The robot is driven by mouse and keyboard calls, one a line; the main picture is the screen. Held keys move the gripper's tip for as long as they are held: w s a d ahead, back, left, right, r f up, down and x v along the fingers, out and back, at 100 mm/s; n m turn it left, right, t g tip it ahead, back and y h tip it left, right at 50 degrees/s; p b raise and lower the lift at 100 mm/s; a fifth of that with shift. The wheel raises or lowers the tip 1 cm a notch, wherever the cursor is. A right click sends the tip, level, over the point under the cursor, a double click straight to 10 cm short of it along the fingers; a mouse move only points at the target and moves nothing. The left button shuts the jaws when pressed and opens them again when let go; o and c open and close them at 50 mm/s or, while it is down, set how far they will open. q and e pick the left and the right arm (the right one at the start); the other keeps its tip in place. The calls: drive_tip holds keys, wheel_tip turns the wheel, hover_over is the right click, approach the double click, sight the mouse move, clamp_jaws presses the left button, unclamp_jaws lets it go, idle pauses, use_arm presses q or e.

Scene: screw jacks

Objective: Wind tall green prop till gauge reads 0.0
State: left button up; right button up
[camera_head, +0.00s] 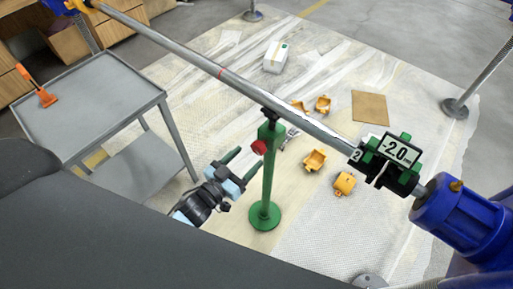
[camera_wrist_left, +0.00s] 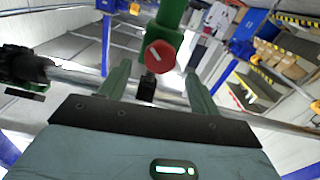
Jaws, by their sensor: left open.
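The tall green prop (camera_head: 268,180) stands upright on a round green base, its dark top under the long grey pipe (camera_head: 230,80). A red knob (camera_head: 258,147) is on the prop's upper part; it also shows in the left wrist view (camera_wrist_left: 160,56) with a white mark on its face. The gauge (camera_head: 398,151) on the pipe's right part reads -2.0. My left gripper (camera_head: 247,160) is open, just left of the prop, pointing at it. In the left wrist view the knob appears between the two green fingers; I cannot tell if they touch it. My right gripper is out of view.
A grey cart (camera_head: 85,105) with an orange tool (camera_head: 38,88) stands at left. Several yellow pieces (camera_head: 315,160), a white box (camera_head: 276,57) and a brown sheet (camera_head: 370,107) lie on the floor covering. A blue cylinder (camera_head: 465,220) supports the pipe's right end.

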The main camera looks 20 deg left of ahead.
sight(256, 149)
use_arm(q)
drive_tip(key=shift+x, duration=2.65)
drive_tip(key=shift+c, duration=0.3)
drive_tip(key=c, duration=0.9)
